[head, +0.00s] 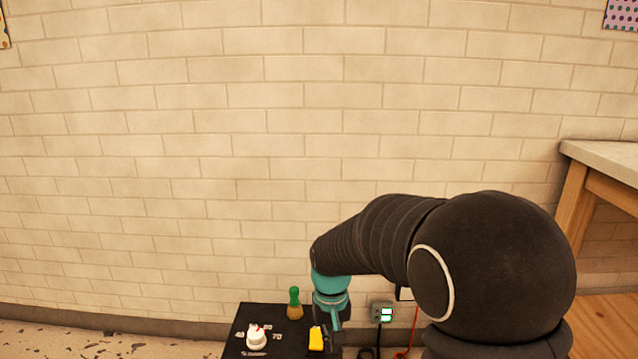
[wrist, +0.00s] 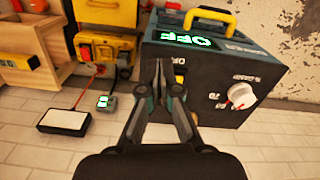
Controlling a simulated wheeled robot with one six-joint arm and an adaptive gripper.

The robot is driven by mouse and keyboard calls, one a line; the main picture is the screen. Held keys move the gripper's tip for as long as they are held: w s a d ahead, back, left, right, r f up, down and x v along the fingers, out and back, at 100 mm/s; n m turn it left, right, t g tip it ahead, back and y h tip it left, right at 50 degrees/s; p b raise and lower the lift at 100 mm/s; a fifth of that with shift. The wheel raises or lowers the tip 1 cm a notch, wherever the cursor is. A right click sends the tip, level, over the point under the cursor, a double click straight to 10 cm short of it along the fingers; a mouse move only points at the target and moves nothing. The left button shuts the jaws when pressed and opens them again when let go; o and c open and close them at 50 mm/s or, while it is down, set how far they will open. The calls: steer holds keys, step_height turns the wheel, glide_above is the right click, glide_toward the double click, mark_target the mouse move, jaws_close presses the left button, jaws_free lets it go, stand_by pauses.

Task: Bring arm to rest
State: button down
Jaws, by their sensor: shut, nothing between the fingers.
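My arm reaches across the lower right of the head view, with a black sleeve and a teal wrist. My gripper (wrist: 167,80) is in the middle of the wrist view, its two fingers shut with nothing held. It is in front of a dark box (wrist: 205,55) with a yellow handle (wrist: 210,19), a lit green display reading OFF (wrist: 190,40) and a white knob (wrist: 241,96). I cannot tell whether the fingers touch the box. In the head view, the black panel (head: 240,318) carries a white knob (head: 256,337) and a yellow part (head: 316,339) beside my wrist.
A green-topped object (head: 294,303) stands at the panel's far edge. A small grey unit with a lit green display (head: 385,314) is right of my wrist, with a red cable (head: 414,325) nearby. A wooden table (head: 603,165) stands at right. Brick wall (head: 200,150) fills the background.

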steer(key=s+d+r+t, duration=0.2)
steer(key=s+d+r, duration=0.2)
steer(key=s, duration=0.3)
steer(key=s+d+r+m+t, duration=0.1)
steer(key=s+d+r+t, duration=0.1)
steer(key=s+d+r, duration=0.3)
steer(key=s+d+r+t, duration=0.2)
steer(key=s+d+r, duration=0.2)
steer(key=s, duration=0.5)
steer(key=shift+d+r+m, duration=0.15)
steer(key=shift+r+m, duration=0.25)
steer(key=shift+r, duration=0.45)
